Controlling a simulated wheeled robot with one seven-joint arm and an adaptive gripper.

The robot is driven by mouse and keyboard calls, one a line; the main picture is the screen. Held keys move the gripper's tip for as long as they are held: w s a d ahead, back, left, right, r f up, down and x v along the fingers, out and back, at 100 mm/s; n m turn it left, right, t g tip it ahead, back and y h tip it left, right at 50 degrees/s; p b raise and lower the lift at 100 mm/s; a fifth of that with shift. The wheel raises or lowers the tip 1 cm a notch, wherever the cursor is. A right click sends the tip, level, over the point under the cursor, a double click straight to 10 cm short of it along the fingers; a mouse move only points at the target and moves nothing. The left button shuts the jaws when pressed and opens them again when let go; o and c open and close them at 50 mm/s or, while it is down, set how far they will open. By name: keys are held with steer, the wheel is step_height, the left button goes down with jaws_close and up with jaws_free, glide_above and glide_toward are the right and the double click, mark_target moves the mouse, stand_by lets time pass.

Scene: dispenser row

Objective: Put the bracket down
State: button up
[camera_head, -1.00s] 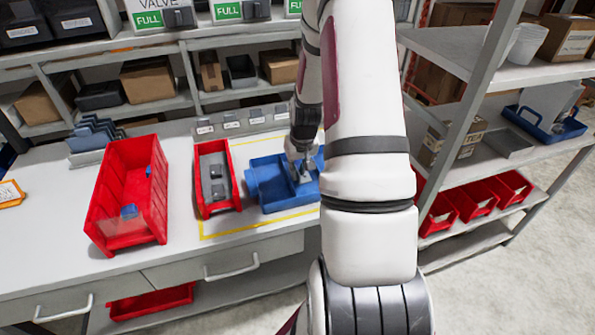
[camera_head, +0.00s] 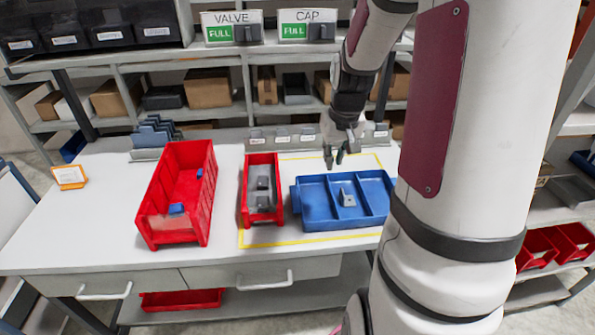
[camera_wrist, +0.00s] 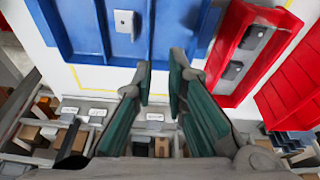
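The bracket (camera_head: 346,198), a small grey piece, rests in the blue tray (camera_head: 302,213), at or near a divider in its middle. It also shows in the wrist view as a light grey plate (camera_wrist: 124,22) inside the blue tray (camera_wrist: 75,50). My gripper (camera_head: 334,160) is above the table behind the tray, apart from the bracket. In the wrist view the two green-padded fingers (camera_wrist: 160,68) stand apart with nothing between them.
A narrow red bin (camera_head: 279,211) with grey parts stands left of the tray. A larger red bin (camera_head: 150,233) with blue pieces stands further left. A low grey labelled rack is behind the tray. Shelves (camera_head: 230,118) with boxes rise at the back. The table's front left is clear.

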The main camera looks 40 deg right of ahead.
steer(key=s+a+r+n+t, duration=0.1)
steer(key=s+a+r+n, duration=0.15)
steer(key=a+r, duration=1)
steer(key=s+a+r+n+t+y, duration=0.1)
steer(key=s+a+r, duration=0.3)
steer(key=s+a, duration=0.7)
steer(key=shift+s+a+n+t+y, duration=0.2)
steer(key=shift+a+n+t+y, duration=0.15)
steer(key=shift+a+n, duration=0.65)
steer(key=shift+a, duration=0.2)
